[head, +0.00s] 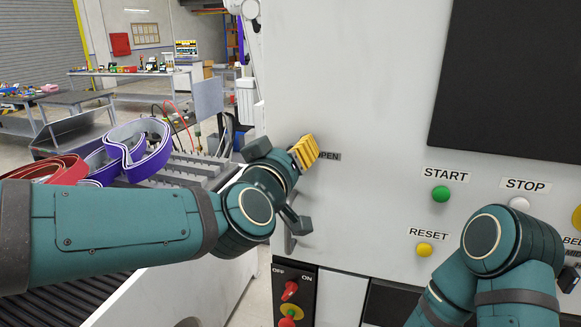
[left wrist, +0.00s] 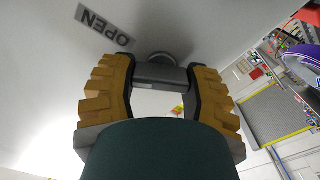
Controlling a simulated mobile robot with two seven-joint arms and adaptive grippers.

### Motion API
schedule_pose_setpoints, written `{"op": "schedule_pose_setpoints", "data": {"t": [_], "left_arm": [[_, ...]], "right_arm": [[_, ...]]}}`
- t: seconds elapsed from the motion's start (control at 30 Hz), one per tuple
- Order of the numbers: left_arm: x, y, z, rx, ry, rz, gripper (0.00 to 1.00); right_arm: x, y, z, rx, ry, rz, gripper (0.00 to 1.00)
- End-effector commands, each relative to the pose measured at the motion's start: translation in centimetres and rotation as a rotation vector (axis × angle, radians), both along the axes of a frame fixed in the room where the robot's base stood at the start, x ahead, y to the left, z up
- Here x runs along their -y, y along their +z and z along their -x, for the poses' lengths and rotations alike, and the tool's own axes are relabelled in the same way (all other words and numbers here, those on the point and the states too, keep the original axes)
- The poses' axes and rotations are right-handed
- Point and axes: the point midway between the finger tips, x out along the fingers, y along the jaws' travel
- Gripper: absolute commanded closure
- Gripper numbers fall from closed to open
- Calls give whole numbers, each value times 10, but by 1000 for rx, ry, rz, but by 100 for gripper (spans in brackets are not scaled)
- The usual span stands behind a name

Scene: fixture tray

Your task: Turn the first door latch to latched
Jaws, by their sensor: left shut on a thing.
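My left gripper (head: 304,151) is at the left part of the white machine panel (head: 350,90), its yellow finger pads over the start of the OPEN label. In the left wrist view its two fingers (left wrist: 160,84) are closed on the grey door latch (left wrist: 160,73), which spans between the pads. A round grey pivot shows behind the latch, near the OPEN label (left wrist: 105,32). In the head view the gripper hides the latch, so I cannot tell its angle there. My right arm (head: 500,245) is folded at the lower right; its gripper is not seen.
START (head: 440,193), STOP (head: 518,204) and RESET (head: 425,250) buttons sit on the panel to the right. An OFF/ON red switch (head: 290,290) is below the left gripper. A grey slotted tray (head: 190,172) with purple and red straps stands at left.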

Motion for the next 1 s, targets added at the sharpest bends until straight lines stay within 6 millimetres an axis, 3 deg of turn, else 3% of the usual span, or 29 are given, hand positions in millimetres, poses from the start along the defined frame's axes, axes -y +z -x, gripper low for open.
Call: {"op": "schedule_pose_setpoints", "data": {"t": [0.03, 0.3, 1.0], "left_arm": [[-1, -4, 0, -14, 1, 45, 86], [-1, -4, 0, -93, 0, 289, 86], [-2, -5, -1, -284, -1, 872, 86]], "right_arm": [[0, -10, 0, 0, 0, 1, 100], [-2, -33, 5, -13, 10, 0, 100], [-5, -77, 21, -47, 38, -9, 100]]}}
